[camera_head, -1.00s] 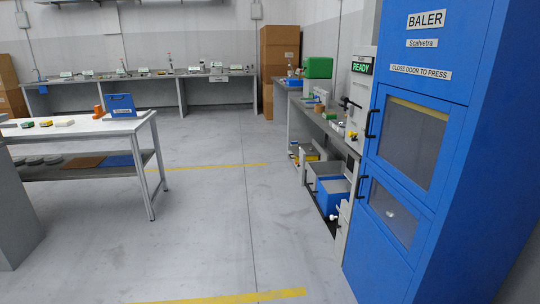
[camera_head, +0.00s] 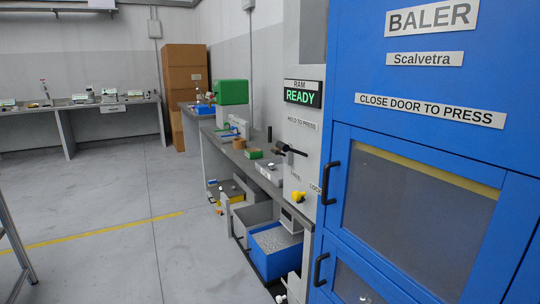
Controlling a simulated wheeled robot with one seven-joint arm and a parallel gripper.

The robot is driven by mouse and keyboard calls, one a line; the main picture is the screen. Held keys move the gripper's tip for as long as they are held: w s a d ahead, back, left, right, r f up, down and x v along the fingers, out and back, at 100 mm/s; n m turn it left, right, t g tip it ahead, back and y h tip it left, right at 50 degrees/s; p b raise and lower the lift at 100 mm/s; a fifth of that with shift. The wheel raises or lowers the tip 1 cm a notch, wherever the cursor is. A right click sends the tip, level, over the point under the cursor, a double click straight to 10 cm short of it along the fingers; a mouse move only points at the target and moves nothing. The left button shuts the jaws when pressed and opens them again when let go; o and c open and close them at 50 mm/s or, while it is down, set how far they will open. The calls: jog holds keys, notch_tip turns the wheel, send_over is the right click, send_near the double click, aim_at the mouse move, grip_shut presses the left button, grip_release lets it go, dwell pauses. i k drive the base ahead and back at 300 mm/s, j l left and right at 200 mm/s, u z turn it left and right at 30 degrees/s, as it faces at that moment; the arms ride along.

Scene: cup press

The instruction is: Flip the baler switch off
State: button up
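The blue baler (camera_head: 430,75) fills the right side, with its upper windowed door (camera_head: 415,215) shut. A pale control panel (camera_head: 303,160) stands along its left edge. The panel carries a lit display (camera_head: 303,94) reading RAM READY and a label that seems to read HOLD TO PRESS. A black cylindrical control (camera_head: 290,150) sticks out below that label. A small yellow knob (camera_head: 299,197) sits lower, between small labels; I cannot tell its setting. I cannot tell for sure which of these is the switch. My gripper is not in view.
A grey bench (camera_head: 235,158) with small items runs back left of the panel. A blue bin (camera_head: 276,252) stands under it, and a green box (camera_head: 231,92) at its far end. Black door handles (camera_head: 330,184) stick out from the baler. The grey floor (camera_head: 110,220) at left is open.

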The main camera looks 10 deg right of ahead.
aim_at(274, 151)
jog(key=i+j+u, duration=0.1)
jog(key=i+j, duration=0.4)
jog(key=i+j+u, duration=0.1)
jog(key=i+j, duration=0.35)
jog(key=i, duration=0.15)
jog(key=i+j+u, duration=0.1)
jog(key=i+j, duration=0.3)
jog(key=i, duration=0.15)
